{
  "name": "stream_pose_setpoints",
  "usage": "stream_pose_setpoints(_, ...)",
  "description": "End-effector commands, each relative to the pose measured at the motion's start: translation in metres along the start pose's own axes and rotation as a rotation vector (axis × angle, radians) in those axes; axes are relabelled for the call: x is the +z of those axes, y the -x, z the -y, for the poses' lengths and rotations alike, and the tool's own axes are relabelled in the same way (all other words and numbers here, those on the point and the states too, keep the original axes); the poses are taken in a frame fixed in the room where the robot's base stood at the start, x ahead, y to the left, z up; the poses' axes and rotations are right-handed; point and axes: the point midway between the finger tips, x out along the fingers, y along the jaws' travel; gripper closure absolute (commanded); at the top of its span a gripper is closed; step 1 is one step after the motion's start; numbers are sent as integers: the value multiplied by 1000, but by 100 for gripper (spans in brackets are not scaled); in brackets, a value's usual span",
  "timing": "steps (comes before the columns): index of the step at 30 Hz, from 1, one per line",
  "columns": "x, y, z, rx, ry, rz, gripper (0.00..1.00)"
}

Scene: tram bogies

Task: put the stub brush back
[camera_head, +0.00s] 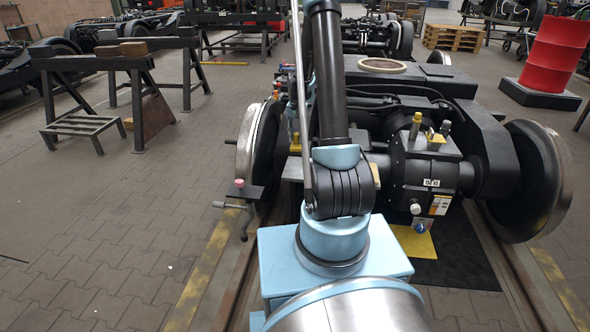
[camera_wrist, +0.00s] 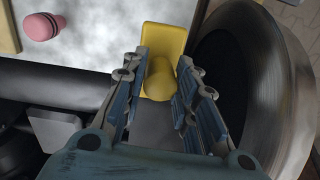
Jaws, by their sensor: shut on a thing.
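In the wrist view the two fingers of my gripper (camera_wrist: 165,62) are closed around a yellow thing with a rounded knob and a flat block, which looks like the stub brush (camera_wrist: 159,80). The knob sits between the fingers and the block shows beyond their tips. No bristles show. In the head view my own arm hides the gripper, and I cannot make out the brush there.
A pale flat surface (camera_wrist: 92,62) with a pink round piece (camera_wrist: 42,27) lies left of the gripper. A steel wheel (camera_wrist: 282,85) stands close on the right. The bogie (camera_head: 425,165) is ahead; trestles (camera_head: 145,105) and open floor are left.

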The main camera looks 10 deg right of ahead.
Motion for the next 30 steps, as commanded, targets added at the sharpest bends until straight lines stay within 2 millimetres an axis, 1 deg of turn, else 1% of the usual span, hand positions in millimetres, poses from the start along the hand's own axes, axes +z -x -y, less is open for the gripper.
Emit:
stream_pose_setpoints(3, -1, -12, 0, -1, -34, 1, 95)
stream_pose_setpoints(9, -1, -43, 0, -1, -36, 1, 95)
stream_pose_setpoints(12, -1, -54, 0, -1, -35, 1, 95)
stream_pose_setpoints(20, -1, -68, 0, -1, -34, 1, 95)
stream_pose_setpoints(27, -2, -96, 0, -1, -34, 1, 95)
stream_pose_setpoints(30, -1, -102, -1, -1, -33, 1, 95)
